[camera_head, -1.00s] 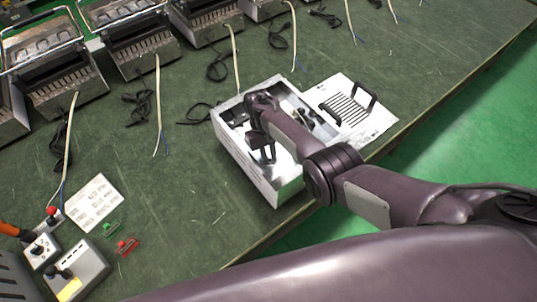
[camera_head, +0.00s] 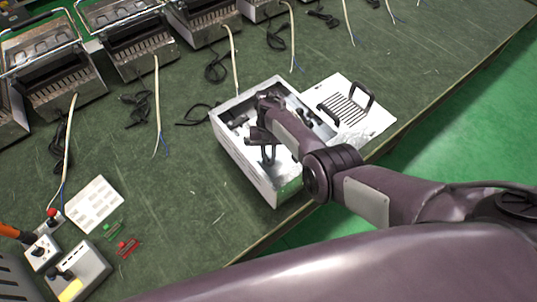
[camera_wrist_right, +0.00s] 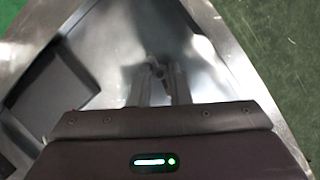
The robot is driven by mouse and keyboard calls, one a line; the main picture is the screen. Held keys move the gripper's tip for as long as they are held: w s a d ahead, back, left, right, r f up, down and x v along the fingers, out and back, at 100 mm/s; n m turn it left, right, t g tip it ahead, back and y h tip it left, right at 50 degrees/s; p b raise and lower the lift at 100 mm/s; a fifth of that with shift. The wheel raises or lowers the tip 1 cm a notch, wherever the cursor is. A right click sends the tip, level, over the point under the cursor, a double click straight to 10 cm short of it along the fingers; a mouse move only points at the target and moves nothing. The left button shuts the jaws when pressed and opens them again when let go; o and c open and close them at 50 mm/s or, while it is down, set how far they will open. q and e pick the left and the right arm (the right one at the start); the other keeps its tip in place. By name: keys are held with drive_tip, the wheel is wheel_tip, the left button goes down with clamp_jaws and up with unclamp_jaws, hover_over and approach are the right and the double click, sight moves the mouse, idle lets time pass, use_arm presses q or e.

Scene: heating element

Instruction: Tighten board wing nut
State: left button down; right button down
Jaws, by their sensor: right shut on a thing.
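The open metal box (camera_head: 238,157) stands near the table's front edge, with its inside facing up. My right arm reaches into it from the right. My right gripper (camera_head: 267,155) points down inside the box. In the right wrist view, its two fingers (camera_wrist_right: 158,80) are close together around a small metal piece (camera_wrist_right: 158,70), which looks like the wing nut, at the box's bare metal floor. The fingers and blur hide most of the piece, and it is too small to make out in the head view. My left gripper is not in view.
A white panel with dark handles (camera_head: 345,108) lies right of the box. Several heaters with loose cables line the back of the table. A white card (camera_head: 94,204), small green and red parts (camera_head: 127,247) and a switch box (camera_head: 80,272) lie at front left.

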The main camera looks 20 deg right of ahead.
drive_tip(key=c, duration=1.3)
unclamp_jaws()
drive_tip(key=shift+c, duration=0.2)
drive_tip(key=p+v, duration=0.3)
drive_tip(key=v, duration=0.4)
drive_tip(key=shift+r, duration=0.35)
drive_tip(key=shift+w, duration=0.15)
